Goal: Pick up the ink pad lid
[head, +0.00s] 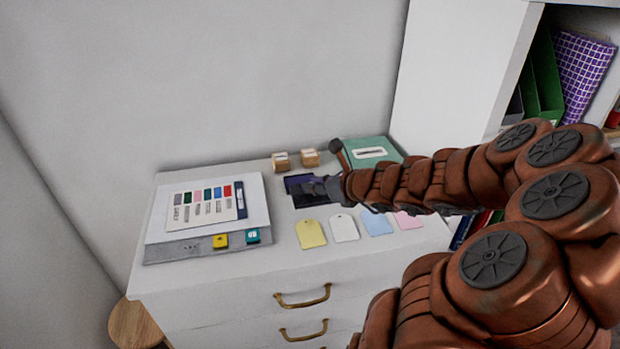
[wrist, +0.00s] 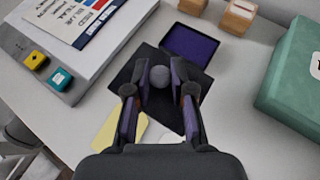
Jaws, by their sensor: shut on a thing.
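The ink pad lid (wrist: 132,82) is a flat black square with a round grey knob (wrist: 160,75) on top. My gripper (wrist: 161,80) has one finger on each side of the knob and is shut on it. In the head view, my gripper (head: 326,188) is over the dark lid (head: 304,201) and hides part of it. The open ink pad (wrist: 190,42), purple in a dark tray, lies just behind the lid. I cannot tell whether the lid touches the cabinet top.
Two wooden stamps (head: 295,160) and a green box (head: 372,150) stand behind. A grey-white case with a colour chart (head: 160,252) is at left. Yellow, white, blue and pink tags (head: 311,234) lie in front on the white cabinet top (head: 265,270).

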